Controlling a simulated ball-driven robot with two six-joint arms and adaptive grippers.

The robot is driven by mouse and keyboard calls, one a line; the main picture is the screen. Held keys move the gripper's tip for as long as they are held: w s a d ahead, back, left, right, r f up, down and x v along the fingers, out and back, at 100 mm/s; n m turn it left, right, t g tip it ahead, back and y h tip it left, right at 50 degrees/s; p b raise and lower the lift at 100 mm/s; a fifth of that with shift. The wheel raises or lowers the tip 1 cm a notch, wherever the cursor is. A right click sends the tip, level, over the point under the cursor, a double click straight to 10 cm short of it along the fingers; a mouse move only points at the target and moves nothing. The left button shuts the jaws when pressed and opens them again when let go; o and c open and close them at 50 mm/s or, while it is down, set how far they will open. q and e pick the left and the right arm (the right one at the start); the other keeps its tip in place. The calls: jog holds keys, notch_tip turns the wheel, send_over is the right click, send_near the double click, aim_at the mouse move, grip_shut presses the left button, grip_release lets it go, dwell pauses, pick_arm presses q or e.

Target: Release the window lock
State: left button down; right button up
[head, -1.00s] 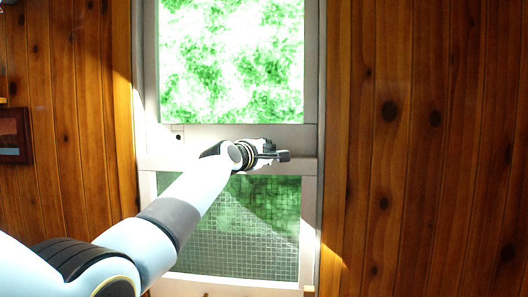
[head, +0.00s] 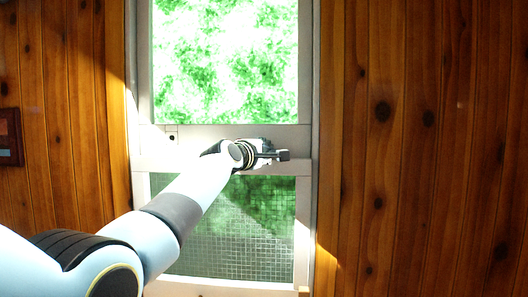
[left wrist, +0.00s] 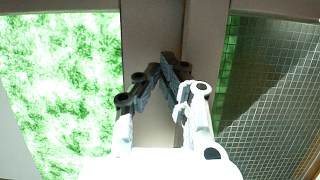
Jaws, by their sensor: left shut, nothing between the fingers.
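The window (head: 225,60) has a bright upper pane and a meshed lower pane, with a pale meeting rail (head: 290,137) between them. My left gripper (head: 283,155) is in front of this rail, toward its right part. In the left wrist view the fingers (left wrist: 168,70) are closed together with nothing between them, over the rail (left wrist: 150,30). I cannot tell whether they touch it. I cannot make out the window lock for certain; my gripper and wrist cover part of the rail. A small dark-marked fitting (head: 171,135) sits at the rail's left end. My right gripper is not in view.
Knotty wood plank walls (head: 420,150) stand on both sides of the window frame. A dark framed picture (head: 10,137) hangs at the far left. Mesh (left wrist: 270,90) covers the lower pane. The space before the right wall is clear.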

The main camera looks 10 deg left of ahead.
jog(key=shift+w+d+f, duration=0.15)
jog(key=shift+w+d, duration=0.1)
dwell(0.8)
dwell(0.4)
